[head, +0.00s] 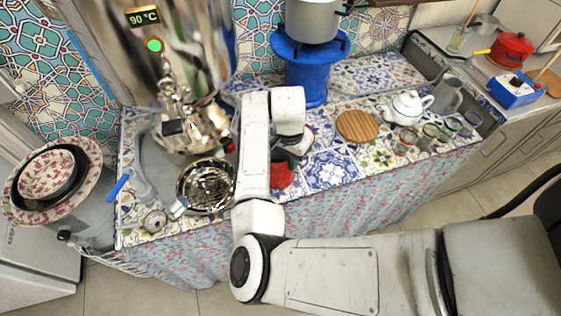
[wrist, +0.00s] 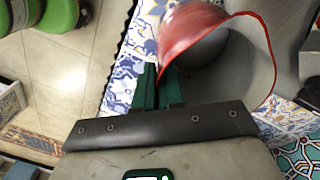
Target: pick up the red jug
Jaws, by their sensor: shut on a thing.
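The red jug (head: 282,176) is at the front of the tiled counter in the head view, partly covered by my arm. In the wrist view the jug (wrist: 188,27) fills the upper middle, with a red rim and a grey inside. My gripper (wrist: 160,78) has green fingers that are shut on the jug at its near left side. The exact part between the fingers is hidden. I cannot tell whether the jug's base touches the counter.
The metal samovar (head: 190,125) and a shiny strainer-like pan (head: 207,187) stand left of the jug. A round wooden board (head: 358,126), a white teapot (head: 408,107) and several small glasses are to the right. A blue stove (head: 308,75) with a pot (head: 312,22) stands behind.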

